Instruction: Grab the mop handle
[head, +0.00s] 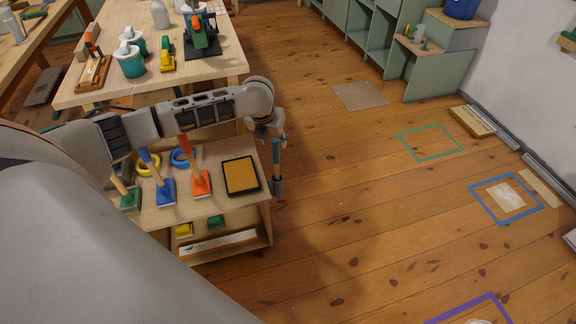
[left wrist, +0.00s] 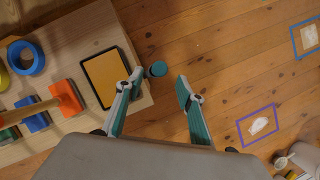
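A teal upright handle (head: 276,155) stands by the right edge of the low wooden cart, its lower end in a dark grey holder (head: 278,187). I take it for the mop handle; no mop head shows on it. In the left wrist view its round teal top (left wrist: 157,69) shows end-on, just off the cart's edge. My left gripper (head: 275,133) is above the handle. In the left wrist view the left gripper (left wrist: 158,82) is open, with teal-padded fingers apart, the handle top showing between the fingertips and no visible contact. My right gripper is not in view.
The low cart (head: 215,160) holds green, blue and orange-headed tools with wooden handles, tape rolls and a yellow-topped tray (head: 241,175). A workbench (head: 230,58) with pots stands behind. Open wooden floor with taped squares (head: 430,142) lies to the right.

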